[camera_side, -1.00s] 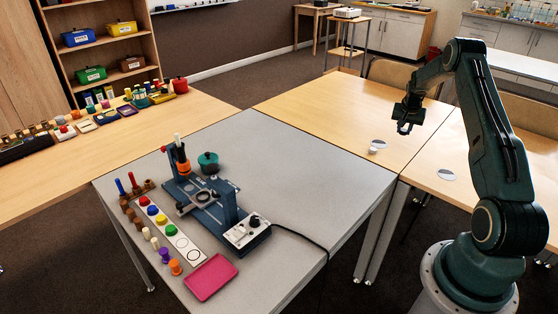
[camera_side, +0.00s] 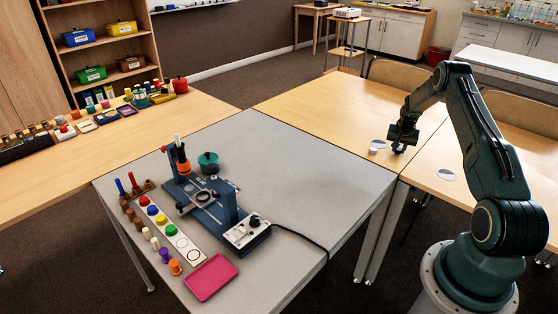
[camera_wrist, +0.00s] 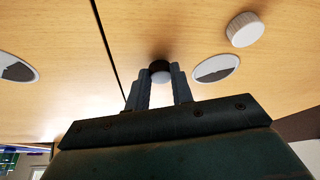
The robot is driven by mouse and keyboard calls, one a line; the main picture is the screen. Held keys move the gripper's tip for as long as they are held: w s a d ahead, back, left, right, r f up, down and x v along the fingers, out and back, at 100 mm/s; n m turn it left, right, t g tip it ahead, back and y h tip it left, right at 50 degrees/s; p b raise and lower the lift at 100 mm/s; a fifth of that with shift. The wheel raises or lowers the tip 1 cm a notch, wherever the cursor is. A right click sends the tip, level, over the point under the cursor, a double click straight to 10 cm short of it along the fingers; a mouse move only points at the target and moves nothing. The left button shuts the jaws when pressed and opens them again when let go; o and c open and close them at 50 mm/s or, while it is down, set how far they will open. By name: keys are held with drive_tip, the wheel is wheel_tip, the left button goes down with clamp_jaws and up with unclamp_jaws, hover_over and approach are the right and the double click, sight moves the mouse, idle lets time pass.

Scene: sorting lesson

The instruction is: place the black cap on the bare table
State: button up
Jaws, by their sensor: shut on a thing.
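My gripper (camera_side: 399,147) is low over the wooden table, near its front edge. In the wrist view my gripper (camera_wrist: 160,75) is shut on a small round dark thing, the black cap (camera_wrist: 159,66), with a pale grey patch on its near side. In the side view the cap cannot be told apart from the dark fingers. Whether it touches the table is not clear. The bare wooden table (camera_side: 330,110) lies below and around it.
A white cap (camera_side: 373,151) stands left of my gripper, close to a grey-and-white disc (camera_side: 379,143). Another disc (camera_side: 446,174) lies to the right, past the seam between the tables. The grey table (camera_side: 300,165) with a blue device (camera_side: 205,200) is further left.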

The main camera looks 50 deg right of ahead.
drive_tip(key=shift+f, duration=0.35)
drive_tip(key=o, duration=1)
drive_tip(key=shift+c, duration=0.2)
drive_tip(key=shift+r, duration=0.1)
drive_tip(key=v, duration=1.2)
drive_tip(key=shift+a+r, duration=0.1)
drive_tip(key=shift+r, duration=0.05)
